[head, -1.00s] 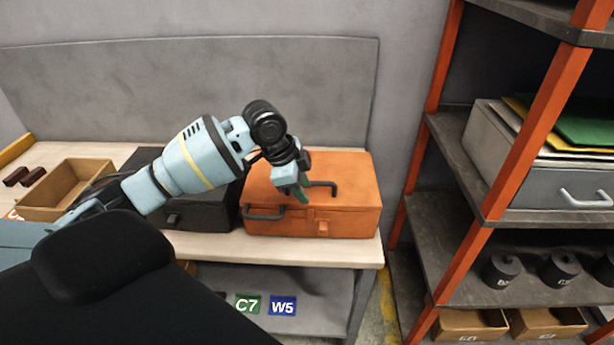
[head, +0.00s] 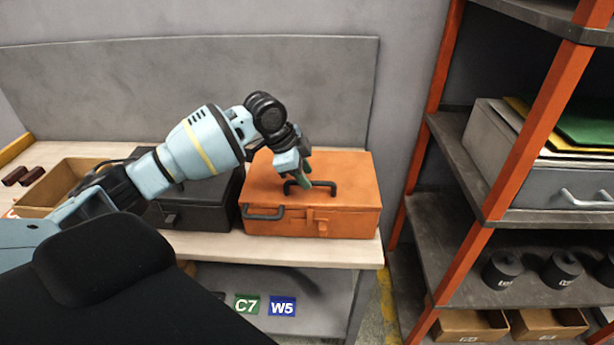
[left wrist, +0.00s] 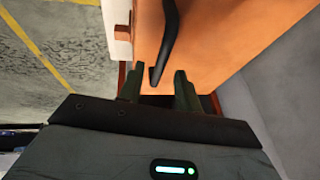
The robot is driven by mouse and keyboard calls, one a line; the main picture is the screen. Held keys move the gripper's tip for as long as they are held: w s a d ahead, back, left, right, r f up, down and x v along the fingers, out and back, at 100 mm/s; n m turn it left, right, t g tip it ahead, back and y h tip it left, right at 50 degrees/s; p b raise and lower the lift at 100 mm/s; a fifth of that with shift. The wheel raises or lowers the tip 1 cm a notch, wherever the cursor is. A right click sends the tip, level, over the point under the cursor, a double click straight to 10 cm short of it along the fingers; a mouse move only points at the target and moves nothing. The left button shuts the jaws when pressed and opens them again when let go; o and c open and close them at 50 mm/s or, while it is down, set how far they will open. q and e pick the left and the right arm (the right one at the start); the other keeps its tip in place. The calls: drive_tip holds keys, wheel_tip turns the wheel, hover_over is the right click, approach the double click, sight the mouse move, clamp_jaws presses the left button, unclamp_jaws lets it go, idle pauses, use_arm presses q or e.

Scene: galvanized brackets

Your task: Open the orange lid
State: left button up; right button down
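The orange case (head: 345,205) stands on the bench with its orange lid (head: 350,165) down. A black handle (head: 325,184) is on top of the lid, and a second black handle (head: 262,216) is at the front left. An orange latch (head: 316,222) is on the front face. My left gripper (head: 304,181) is over the lid at the top handle's left part. In the left wrist view my left gripper (left wrist: 158,88) has its fingers apart, with the end of the black handle (left wrist: 167,40) showing between them. Contact cannot be told. My right gripper is not in view.
A black case (head: 200,205) stands left of the orange one, partly behind my left arm. A wooden tray (head: 60,190) is farther left. A grey back panel (head: 200,90) rises behind the bench. An orange-framed shelf rack (head: 510,150) stands at the right.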

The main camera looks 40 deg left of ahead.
use_arm(q)
drive_tip(key=shift+x, duration=0.75)
clamp_jaws()
